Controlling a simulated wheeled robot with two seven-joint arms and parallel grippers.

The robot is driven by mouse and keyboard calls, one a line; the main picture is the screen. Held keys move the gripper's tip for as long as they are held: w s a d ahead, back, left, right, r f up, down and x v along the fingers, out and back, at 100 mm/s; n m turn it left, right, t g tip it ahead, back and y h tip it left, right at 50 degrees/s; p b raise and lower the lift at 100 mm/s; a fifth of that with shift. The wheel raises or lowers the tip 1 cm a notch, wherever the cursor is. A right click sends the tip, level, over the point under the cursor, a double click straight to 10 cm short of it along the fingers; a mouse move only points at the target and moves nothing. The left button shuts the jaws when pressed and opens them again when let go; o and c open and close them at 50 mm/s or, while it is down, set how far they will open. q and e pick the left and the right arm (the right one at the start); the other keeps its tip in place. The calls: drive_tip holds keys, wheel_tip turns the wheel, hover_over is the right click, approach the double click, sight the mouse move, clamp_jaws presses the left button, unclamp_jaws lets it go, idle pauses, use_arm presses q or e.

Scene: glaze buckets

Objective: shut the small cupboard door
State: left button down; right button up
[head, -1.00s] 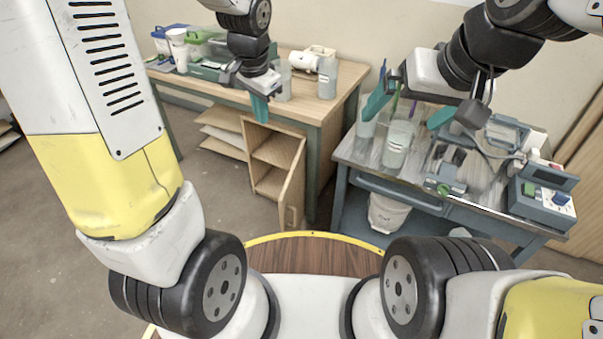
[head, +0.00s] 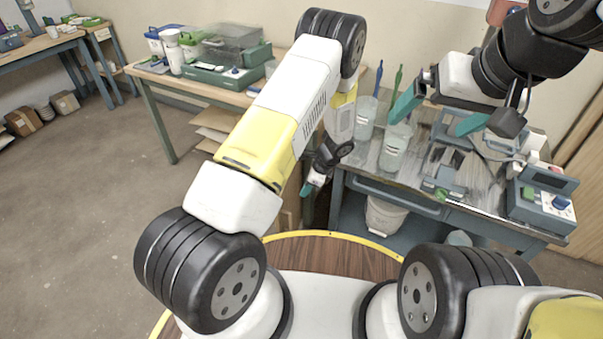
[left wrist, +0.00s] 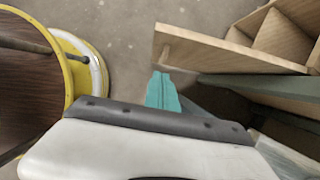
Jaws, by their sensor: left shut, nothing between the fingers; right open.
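The small cupboard door (left wrist: 225,50) is a pale wooden panel with a small knob, standing open in the left wrist view. The cupboard (left wrist: 283,38) with its bare wooden shelves shows beyond it at the upper right. My left gripper (left wrist: 162,92) is shut and empty, on the side of the door away from the shelves, its tips close to the door's free end. I cannot tell whether they touch. In the head view my left gripper (head: 308,187) hangs low, and my left arm hides most of the cupboard. My right gripper (head: 440,112) is open above the right-hand bench.
The right-hand metal bench (head: 365,178) holds clear containers (head: 394,148) and a grey device (head: 540,205). A white bucket (head: 385,216) stands below. The wooden workbench (head: 222,92) carries several tubs and boxes.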

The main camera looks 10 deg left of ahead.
use_arm(q)
drive_tip(key=a+f, duration=0.7)
drive_tip(key=f, duration=0.1)
drive_tip(key=shift+w+a+f, duration=0.3)
drive_tip(key=shift+f, duration=0.05)
